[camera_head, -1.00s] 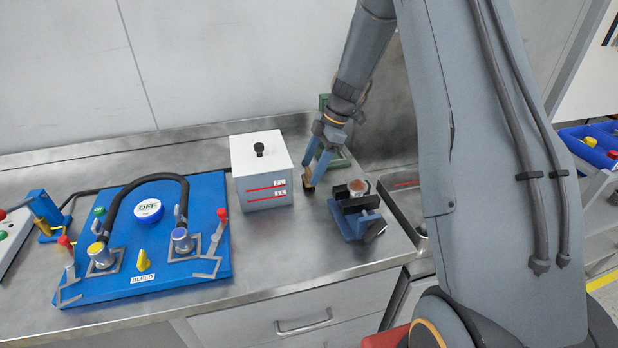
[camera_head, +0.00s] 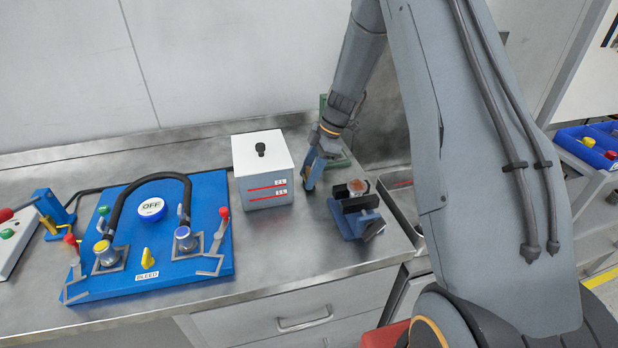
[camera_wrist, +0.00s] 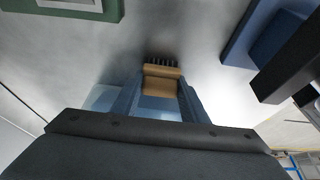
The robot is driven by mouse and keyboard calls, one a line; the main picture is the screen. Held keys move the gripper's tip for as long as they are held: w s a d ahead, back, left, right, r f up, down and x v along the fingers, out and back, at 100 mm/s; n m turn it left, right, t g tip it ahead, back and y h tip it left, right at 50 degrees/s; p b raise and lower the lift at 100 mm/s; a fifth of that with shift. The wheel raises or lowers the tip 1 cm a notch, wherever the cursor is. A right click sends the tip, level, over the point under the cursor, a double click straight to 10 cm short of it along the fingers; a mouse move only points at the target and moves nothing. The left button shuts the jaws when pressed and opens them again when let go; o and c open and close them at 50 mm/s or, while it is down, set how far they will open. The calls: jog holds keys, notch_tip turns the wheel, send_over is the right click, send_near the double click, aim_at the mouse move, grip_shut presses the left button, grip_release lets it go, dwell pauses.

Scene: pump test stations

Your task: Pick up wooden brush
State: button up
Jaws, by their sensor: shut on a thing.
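The wooden brush (camera_wrist: 160,78) shows in the wrist view as a light tan block with dark bristles at its far end. It sits between the two blue fingers of my gripper (camera_wrist: 158,98), which are shut on it. In the head view my gripper (camera_head: 312,178) points down close to the bench, between the white box and the blue vise. The brush is mostly hidden by the fingers there. Whether the brush touches the bench is hard to tell.
A white box with a black knob (camera_head: 262,180) stands just left of my gripper. A blue vise (camera_head: 352,222) holding a round part stands to the right. A green frame (camera_head: 338,160) is behind. A blue pump panel (camera_head: 215,262) lies further left.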

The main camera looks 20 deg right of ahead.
jog(key=shift+r, duration=0.1)
jog(key=shift+w+r+b, duration=0.1)
jog(key=shift+r+b, duration=0.35)
jog(key=shift+b, duration=0.2)
jog(key=s+b, duration=0.1)
jog(key=s, duration=0.1)
jog(key=s+d+b, duration=0.1)
jog(key=s, duration=0.1)
jog(key=shift+s, duration=0.2)
notch_tip(320, 180, up, 14)
jog(key=b, duration=0.3)
jog(key=shift+w, duration=0.15)
jog(key=shift+a, duration=0.1)
